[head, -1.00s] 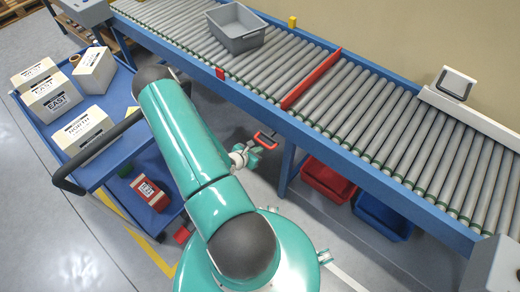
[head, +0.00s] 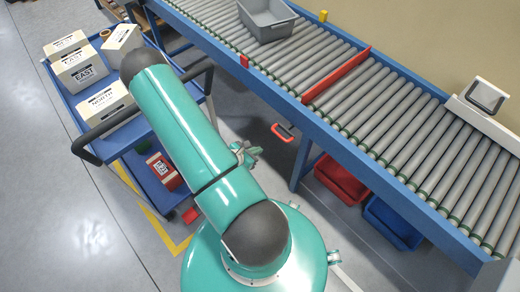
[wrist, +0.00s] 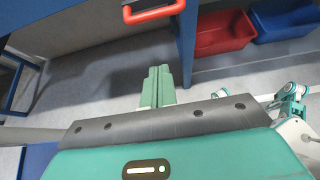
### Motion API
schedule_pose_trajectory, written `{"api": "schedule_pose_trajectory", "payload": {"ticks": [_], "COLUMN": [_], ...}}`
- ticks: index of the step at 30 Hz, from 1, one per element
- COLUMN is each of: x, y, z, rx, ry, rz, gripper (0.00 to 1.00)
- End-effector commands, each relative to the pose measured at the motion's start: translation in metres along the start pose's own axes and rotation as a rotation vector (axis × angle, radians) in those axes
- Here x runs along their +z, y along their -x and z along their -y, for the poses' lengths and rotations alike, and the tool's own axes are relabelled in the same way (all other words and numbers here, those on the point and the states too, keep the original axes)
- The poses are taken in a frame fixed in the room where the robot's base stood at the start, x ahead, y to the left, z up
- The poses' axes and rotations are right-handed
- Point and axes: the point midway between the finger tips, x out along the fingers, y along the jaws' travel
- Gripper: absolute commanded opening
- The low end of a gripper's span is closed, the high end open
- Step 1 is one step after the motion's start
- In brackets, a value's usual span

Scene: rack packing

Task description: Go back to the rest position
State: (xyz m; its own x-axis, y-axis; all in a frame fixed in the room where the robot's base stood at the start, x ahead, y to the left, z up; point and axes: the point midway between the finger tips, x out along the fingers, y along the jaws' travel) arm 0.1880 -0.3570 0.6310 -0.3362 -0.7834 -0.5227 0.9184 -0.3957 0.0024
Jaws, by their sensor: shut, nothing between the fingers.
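My gripper (wrist: 157,88) shows in the wrist view with its two green fingers together and nothing between them. It points over bare grey floor, apart from the objects around it.
A blue cart (head: 64,98) with several labelled boxes (head: 76,72) stands at the left. A roller conveyor (head: 395,108) carrying a grey tote (head: 266,22) runs along the right. Under it are a red bin (head: 340,180) and a blue bin (head: 392,222). A red handle (wrist: 152,12) hangs near the conveyor leg.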

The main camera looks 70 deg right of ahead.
Motion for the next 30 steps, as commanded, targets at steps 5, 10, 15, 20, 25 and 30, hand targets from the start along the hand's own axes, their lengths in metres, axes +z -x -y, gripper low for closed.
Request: {"api": "schedule_pose_trajectory", "payload": {"ticks": [5, 10, 15, 20, 25, 30], "x": [0.001, 0.001, 0.001, 0.014, 0.05, 0.087], "y": [-0.001, -0.002, -0.002, 0.011, 0.053, 0.106], "z": [0.001, 0.002, 0.002, -0.012, -0.042, -0.064], "rx": [-0.001, -0.002, -0.001, 0.0, -0.01, -0.032], "ry": [-0.001, -0.001, -0.002, -0.054, -0.216, -0.405], "rz": [0.0, 0.0, 0.0, 0.009, 0.021, 0.002], "gripper": [0.0, 0.0, 0.0, 0.0, 0.0, 0.0]}}
